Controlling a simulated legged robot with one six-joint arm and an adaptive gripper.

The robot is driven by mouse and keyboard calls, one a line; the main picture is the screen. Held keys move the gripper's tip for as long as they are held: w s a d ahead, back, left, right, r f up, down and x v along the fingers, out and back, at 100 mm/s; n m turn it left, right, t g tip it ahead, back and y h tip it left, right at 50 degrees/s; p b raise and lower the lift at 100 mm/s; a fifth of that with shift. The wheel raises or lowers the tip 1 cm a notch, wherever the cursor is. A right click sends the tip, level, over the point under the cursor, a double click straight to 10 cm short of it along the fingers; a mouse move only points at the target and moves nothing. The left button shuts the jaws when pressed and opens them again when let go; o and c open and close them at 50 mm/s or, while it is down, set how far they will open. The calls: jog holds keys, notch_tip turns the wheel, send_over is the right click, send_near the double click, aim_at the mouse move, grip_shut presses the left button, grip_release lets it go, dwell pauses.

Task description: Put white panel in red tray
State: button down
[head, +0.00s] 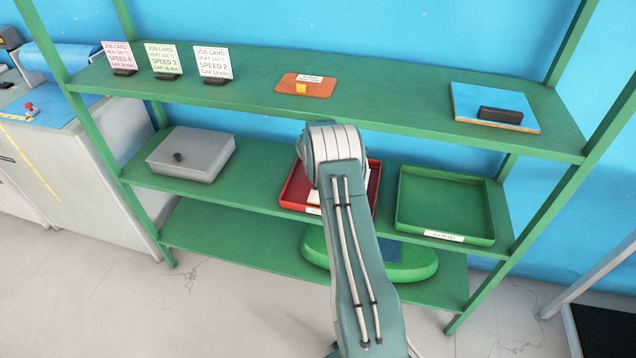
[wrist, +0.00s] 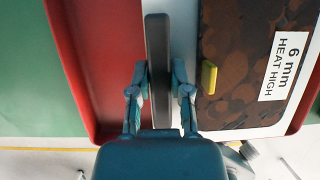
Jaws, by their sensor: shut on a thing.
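I cannot tell whether the panel touches the tray floor.
A green tray (head: 440,200) stands to the right on the same shelf, and a grey box (head: 192,155) to the left. The top shelf holds several job cards (head: 162,60), an orange piece (head: 306,86) and a blue panel (head: 494,106). Green uprights frame the shelves.

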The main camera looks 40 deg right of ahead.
notch_tip(320, 180, down, 3)
jog(key=shift+r, duration=0.1)
jog(key=shift+a, duration=0.1)
jog(key=c, duration=0.6)
grip_release()
jog(key=shift+s, duration=0.1)
jog(key=shift+o, duration=0.2)
